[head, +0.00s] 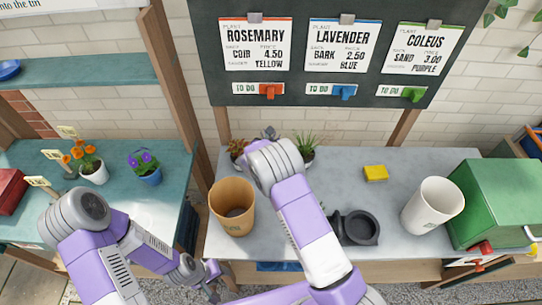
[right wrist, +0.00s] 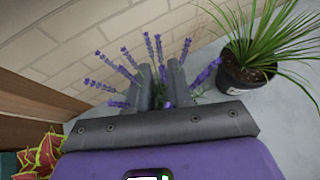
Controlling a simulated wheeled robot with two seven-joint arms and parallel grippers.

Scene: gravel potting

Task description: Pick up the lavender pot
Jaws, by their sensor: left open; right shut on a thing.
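The lavender's purple flower spikes (right wrist: 155,48) fan out around and beyond my right gripper's fingers in the right wrist view. Its pot is hidden behind the gripper. My right gripper (right wrist: 161,88) is shut on the lavender pot, with its fingers a small gap apart, near the back wall. In the head view my right arm mostly covers the gripper and the lavender. My left gripper (head: 213,278) is open and empty, low at the front edge of the grey counter, far from the lavender.
A spiky green plant in a dark pot (right wrist: 245,68) stands close right of the lavender; a red-green leafy plant (right wrist: 38,158) is to the left.

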